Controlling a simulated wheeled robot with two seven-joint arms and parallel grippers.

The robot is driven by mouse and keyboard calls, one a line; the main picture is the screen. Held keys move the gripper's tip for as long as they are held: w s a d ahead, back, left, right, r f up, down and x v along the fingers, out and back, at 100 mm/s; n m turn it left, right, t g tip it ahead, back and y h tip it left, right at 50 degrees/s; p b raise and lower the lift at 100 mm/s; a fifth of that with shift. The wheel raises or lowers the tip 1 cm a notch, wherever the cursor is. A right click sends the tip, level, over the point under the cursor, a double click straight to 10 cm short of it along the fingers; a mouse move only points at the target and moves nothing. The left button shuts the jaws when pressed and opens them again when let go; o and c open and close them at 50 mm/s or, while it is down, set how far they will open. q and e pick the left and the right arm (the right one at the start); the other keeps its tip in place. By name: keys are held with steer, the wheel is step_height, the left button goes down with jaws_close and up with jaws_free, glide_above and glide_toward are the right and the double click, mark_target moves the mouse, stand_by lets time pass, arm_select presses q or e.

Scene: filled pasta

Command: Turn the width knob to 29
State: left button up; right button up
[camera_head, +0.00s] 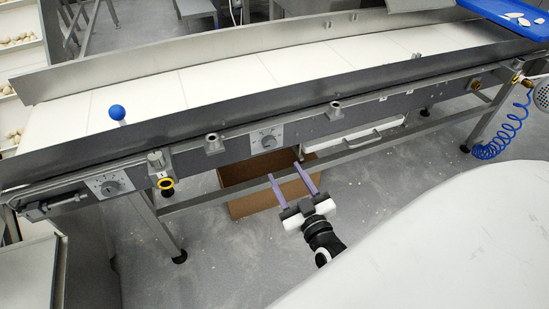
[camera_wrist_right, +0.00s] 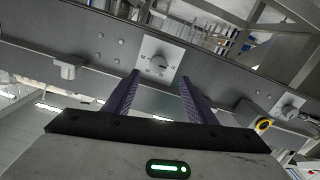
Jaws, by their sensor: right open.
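Two dial knobs on pale plates are on the conveyor's grey side rail. One dial knob (camera_head: 267,141) is near the middle, and the other dial (camera_head: 110,186) is at the left end. Their labels are too small to read, so I cannot tell which one is the width knob. My right gripper (camera_head: 284,171) is open and empty, below and in front of the middle dial, apart from it. In the right wrist view the middle dial (camera_wrist_right: 158,63) shows just beyond and between the fingertips (camera_wrist_right: 159,79). The left-end dial (camera_wrist_right: 290,106) is at the right there. My left gripper is not in view.
The white conveyor belt (camera_head: 208,80) runs behind the rail. A yellow ring (camera_head: 166,183) and a blue ball-topped stick (camera_head: 117,113) are at the left. A cardboard box (camera_head: 250,203) stands on the floor under the conveyor. A blue coiled hose (camera_head: 500,140) hangs at the right.

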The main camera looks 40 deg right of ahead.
mark_target(271, 146)
steer(key=b+x, duration=0.1)
steer(key=x, duration=0.9)
steer(key=shift+d+r+b, duration=0.1)
steer(key=shift+d+b, duration=0.1)
steer(key=shift+b, duration=0.2)
steer(key=shift+c, duration=0.2)
steer(key=c, duration=1)
